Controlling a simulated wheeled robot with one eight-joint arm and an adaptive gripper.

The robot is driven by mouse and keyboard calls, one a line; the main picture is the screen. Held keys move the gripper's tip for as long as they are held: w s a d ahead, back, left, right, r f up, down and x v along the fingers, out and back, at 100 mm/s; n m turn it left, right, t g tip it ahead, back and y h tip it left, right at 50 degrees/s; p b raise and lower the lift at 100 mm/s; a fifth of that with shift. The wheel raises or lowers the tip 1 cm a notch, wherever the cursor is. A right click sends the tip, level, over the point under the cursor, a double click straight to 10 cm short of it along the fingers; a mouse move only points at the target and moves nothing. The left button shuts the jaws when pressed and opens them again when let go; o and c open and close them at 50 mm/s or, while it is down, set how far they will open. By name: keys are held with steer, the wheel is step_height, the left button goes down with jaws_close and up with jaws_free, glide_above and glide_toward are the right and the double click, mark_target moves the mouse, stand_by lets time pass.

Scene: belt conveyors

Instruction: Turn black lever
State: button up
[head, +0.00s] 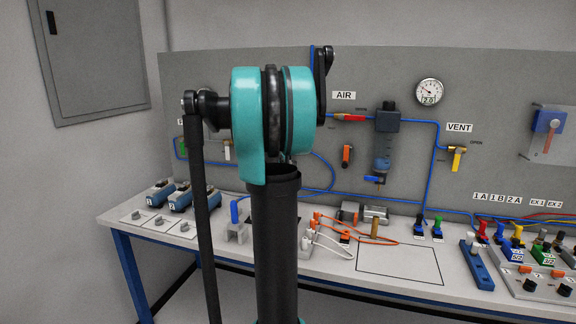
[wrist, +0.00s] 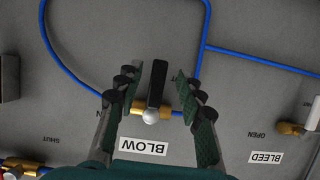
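In the wrist view a black lever (wrist: 156,84) sits on a brass valve (wrist: 138,108) with a round silver end, above a BLOW label (wrist: 144,147) that reads upside down. My gripper (wrist: 160,80) is open, with one finger on each side of the lever. Gaps show between the lever and both fingers, and nothing is held. In the head view my own arm covers the middle of the grey panel, and neither this lever nor my gripper can be made out there.
Blue tubing (wrist: 203,50) runs along the panel near the valve. A BLEED label (wrist: 266,157) and another brass valve (wrist: 291,128) lie to the right. In the head view a white-topped bench (head: 345,265) with blocks and hoses stands below the panel.

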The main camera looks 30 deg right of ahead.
steer(key=v, duration=0.8)
steer(key=shift+a, duration=0.15)
steer(key=shift+s, duration=0.1)
